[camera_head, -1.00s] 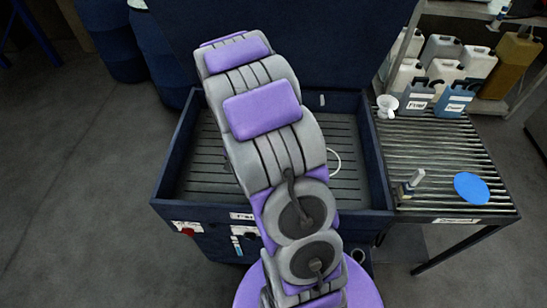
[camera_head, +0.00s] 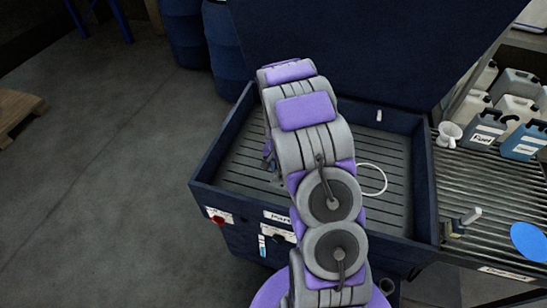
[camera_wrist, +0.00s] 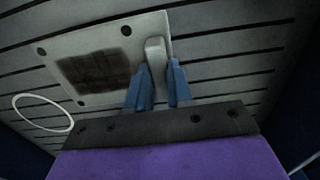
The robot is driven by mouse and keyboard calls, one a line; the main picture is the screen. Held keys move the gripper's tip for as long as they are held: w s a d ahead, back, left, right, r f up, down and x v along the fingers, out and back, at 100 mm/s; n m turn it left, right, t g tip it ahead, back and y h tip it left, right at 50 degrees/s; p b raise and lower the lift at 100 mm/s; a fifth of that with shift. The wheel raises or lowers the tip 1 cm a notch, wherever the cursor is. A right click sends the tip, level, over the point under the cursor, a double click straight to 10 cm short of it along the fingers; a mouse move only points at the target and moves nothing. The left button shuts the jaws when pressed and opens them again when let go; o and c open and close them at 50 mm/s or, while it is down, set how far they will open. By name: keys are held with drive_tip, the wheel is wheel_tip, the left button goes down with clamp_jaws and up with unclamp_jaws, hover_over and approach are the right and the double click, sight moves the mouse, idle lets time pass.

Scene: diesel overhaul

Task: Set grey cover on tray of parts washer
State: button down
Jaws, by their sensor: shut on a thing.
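The grey cover (camera_wrist: 145,42) is a flat plate with corner holes and a dark square patch, seen in the wrist view. My gripper (camera_wrist: 158,75) has its blue fingers shut on the cover's raised grey tab. The plate lies over the slatted tray (camera_wrist: 225,70); I cannot tell whether it touches the slats. In the head view the parts washer (camera_head: 225,215) is a dark blue open basin with the slatted tray (camera_head: 400,185) inside. My arm reaches into it and hides most of the gripper and cover there.
A slatted side table (camera_head: 480,185) holds a brush (camera_head: 467,219), a white funnel (camera_head: 449,133) and a blue disc (camera_head: 530,241). Jugs (camera_head: 487,128) stand behind.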

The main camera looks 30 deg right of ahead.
drive_tip(key=w, duration=0.3)
drive_tip(key=w+d+b, duration=0.1)
drive_tip(key=w, duration=0.4)
drive_tip(key=shift+w+d+f, duration=0.35)
drive_tip(key=shift+w+f, duration=0.05)
wheel_tip(320, 180, down, 4)
drive_tip(key=shift+r+b, duration=0.1)
drive_tip(key=shift+b, duration=0.55)
drive_tip(key=shift+r, duration=0.1)
drive_tip(key=c, duration=1)
unclamp_jaws()
drive_tip(key=shift+r, duration=0.1)
